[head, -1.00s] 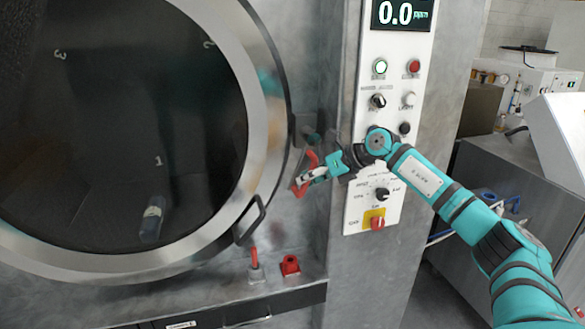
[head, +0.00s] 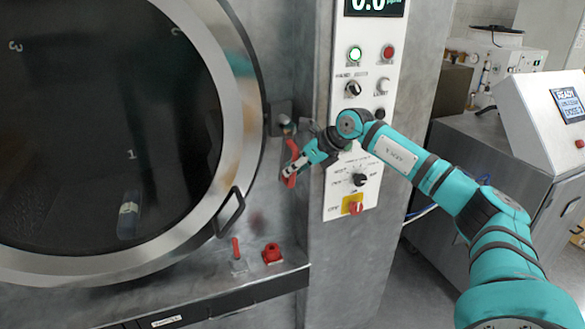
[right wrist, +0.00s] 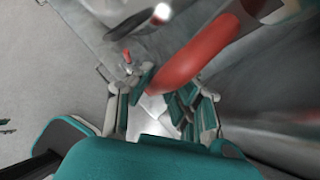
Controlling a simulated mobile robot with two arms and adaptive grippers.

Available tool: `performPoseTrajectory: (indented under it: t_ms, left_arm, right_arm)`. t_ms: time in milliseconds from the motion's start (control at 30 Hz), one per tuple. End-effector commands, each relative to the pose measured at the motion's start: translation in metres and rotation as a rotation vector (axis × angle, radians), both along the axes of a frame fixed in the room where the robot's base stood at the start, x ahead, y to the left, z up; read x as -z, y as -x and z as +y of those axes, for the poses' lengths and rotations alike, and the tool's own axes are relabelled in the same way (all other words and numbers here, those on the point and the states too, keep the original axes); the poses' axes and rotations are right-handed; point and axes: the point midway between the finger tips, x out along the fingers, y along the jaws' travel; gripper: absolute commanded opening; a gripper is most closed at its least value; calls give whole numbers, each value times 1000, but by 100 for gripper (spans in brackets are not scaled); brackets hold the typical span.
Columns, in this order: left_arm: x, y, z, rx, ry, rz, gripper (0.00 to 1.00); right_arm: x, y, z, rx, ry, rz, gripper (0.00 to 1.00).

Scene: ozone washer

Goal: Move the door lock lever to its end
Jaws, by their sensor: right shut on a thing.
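The door lock lever (head: 291,150) is a red handle hanging from a grey mount (head: 281,120) at the right edge of the round door (head: 236,110). It points nearly straight down. My right gripper (head: 291,171) reaches it from the right and is shut on its lower part; the fingers hide some of it. In the right wrist view the red lever (right wrist: 200,52) runs down between the fingers of my right gripper (right wrist: 160,100), where its lower end is partly hidden. My left gripper is not in view.
The control panel (head: 374,120) with buttons and knobs stands close to the right of the lever, beside my right arm. A black door handle (head: 231,212) is below left. A small red lever (head: 236,248) and a red fitting (head: 272,253) sit on the ledge below.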

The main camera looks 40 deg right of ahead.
Motion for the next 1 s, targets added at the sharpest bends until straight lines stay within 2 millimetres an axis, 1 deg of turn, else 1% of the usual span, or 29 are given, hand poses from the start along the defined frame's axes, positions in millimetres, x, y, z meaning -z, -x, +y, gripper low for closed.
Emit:
performPoseTrajectory:
  t_ms: [33, 200, 233, 467, 567, 667, 1000]
  left_arm:
    - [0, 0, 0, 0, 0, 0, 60]
    - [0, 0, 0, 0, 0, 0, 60]
    - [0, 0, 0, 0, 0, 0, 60]
    - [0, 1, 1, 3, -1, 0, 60]
    - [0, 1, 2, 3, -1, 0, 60]
    - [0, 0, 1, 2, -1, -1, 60]
    - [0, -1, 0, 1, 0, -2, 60]
  right_arm:
    - [4, 2, 0, 1, 0, 11, 16]
    - [3, 1, 0, 1, -1, 7, 39]
    - [2, 1, 0, 1, -1, 7, 40]
    - [1, 1, 0, 1, -1, 3, 40]
    - [-3, 4, -2, 2, 0, 1, 40]
    - [-12, 12, -7, 3, 0, 1, 40]
    - [-62, 58, -27, 4, 1, 3, 40]
